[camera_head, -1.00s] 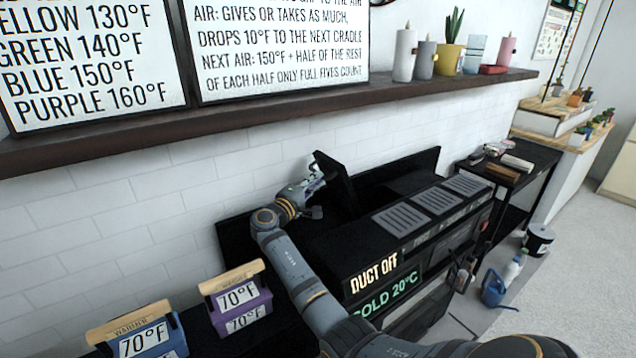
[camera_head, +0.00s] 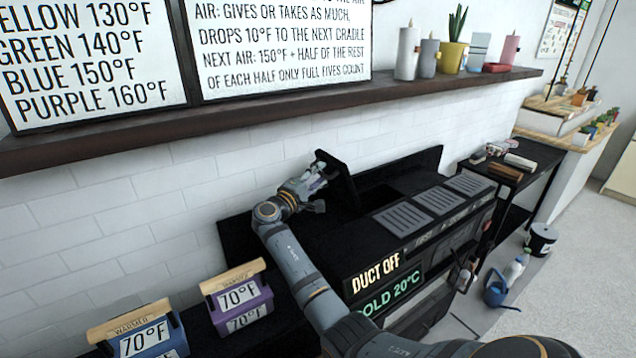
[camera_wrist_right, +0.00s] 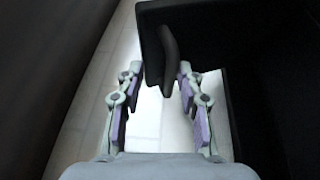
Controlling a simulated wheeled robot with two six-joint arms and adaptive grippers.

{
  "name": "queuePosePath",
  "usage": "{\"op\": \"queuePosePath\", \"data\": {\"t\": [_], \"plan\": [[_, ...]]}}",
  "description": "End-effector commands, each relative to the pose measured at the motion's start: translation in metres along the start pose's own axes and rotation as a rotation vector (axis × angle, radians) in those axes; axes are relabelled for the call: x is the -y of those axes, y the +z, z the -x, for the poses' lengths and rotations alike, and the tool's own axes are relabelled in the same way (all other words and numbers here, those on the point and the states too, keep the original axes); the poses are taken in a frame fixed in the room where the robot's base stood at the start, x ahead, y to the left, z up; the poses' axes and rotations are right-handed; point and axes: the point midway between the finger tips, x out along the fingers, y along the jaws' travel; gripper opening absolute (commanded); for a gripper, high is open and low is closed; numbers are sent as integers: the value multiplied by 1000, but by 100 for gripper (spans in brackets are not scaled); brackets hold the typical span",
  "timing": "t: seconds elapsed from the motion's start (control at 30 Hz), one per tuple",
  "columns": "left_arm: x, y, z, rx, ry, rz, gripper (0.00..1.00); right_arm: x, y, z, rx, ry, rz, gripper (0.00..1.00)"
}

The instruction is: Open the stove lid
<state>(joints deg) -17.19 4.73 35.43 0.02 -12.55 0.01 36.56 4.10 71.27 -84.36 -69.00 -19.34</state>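The stove (camera_head: 438,232) is black with grey slatted grates on top. A dark lid panel (camera_head: 336,172) stands raised and tilted on its left part. My right gripper (camera_head: 318,183) is at the left side of this panel. In the right wrist view, my right gripper (camera_wrist_right: 160,78) has its two fingers spread apart. A dark curved handle (camera_wrist_right: 169,50) on the dark panel (camera_wrist_right: 205,18) reaches down between the fingertips, closer to the right finger. I cannot tell whether it touches that finger. My left gripper is not in view.
Purple (camera_head: 240,308) and blue (camera_head: 150,340) warmer boxes stand at the front left. A wooden shelf (camera_head: 270,108) runs along the wall above the stove. The front signs read "DUCT OFF" (camera_head: 376,273) and "COLD 20°C". A black side table (camera_head: 510,172) stands to the right.

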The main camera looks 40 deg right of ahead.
Motion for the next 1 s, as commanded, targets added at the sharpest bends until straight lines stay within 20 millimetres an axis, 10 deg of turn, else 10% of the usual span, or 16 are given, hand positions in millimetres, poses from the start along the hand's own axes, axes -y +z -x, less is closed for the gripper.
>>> {"op": "queuePosePath", "data": {"t": [0.33, 1.0], "plan": [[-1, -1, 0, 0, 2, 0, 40, -73, 3, -6, 1, 8, -5, 36], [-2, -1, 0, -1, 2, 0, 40, -79, 4, -7, 1, 3, 1, 36]]}}
